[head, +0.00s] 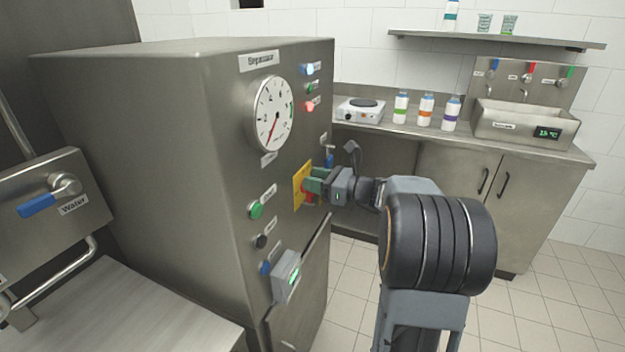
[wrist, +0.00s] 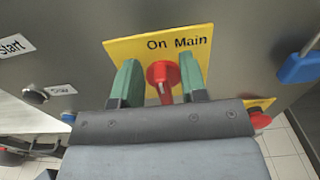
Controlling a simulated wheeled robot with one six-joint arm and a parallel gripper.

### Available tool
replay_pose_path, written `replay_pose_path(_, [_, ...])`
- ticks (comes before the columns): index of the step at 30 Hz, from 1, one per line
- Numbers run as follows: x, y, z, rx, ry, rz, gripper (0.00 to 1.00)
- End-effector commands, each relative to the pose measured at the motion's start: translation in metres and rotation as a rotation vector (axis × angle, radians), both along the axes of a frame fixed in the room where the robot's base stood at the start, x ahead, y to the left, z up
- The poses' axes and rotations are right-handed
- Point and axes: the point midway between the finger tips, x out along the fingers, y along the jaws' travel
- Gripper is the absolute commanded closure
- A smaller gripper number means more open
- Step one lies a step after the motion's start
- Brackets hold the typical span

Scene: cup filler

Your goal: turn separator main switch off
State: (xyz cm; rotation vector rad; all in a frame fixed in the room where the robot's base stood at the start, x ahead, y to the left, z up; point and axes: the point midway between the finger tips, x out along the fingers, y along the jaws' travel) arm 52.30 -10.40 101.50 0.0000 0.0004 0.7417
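The separator (head: 180,150) is a large steel cabinet with a dial gauge and labels. Its main switch is a red rotary knob (wrist: 162,75) on a yellow plate (wrist: 140,45) marked "On" and "Main". In the head view the yellow plate (head: 298,186) is partly covered by my gripper. My gripper (head: 312,184) reaches the plate from the right. In the wrist view its two green fingers (wrist: 160,80) stand open on either side of the red knob, with gaps between. The knob's lower part is hidden behind the gripper body.
A green start button (head: 256,210), a black button (head: 261,241) and a grey box (head: 285,276) sit below and left of the plate. A blue-handled valve (wrist: 300,67) is close on the right in the wrist view. A counter with bottles (head: 426,108) stands behind.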

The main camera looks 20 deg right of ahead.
Motion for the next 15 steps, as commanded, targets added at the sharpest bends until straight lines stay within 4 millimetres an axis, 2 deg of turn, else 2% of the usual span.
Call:
replay_pose_path(13, [0.0062, 0.0058, 0.0001, 0.000, 0.000, 0.000, 0.61])
replay_pose_path(15, [0.0061, 0.0057, 0.0001, 0.000, 0.000, 0.000, 0.65])
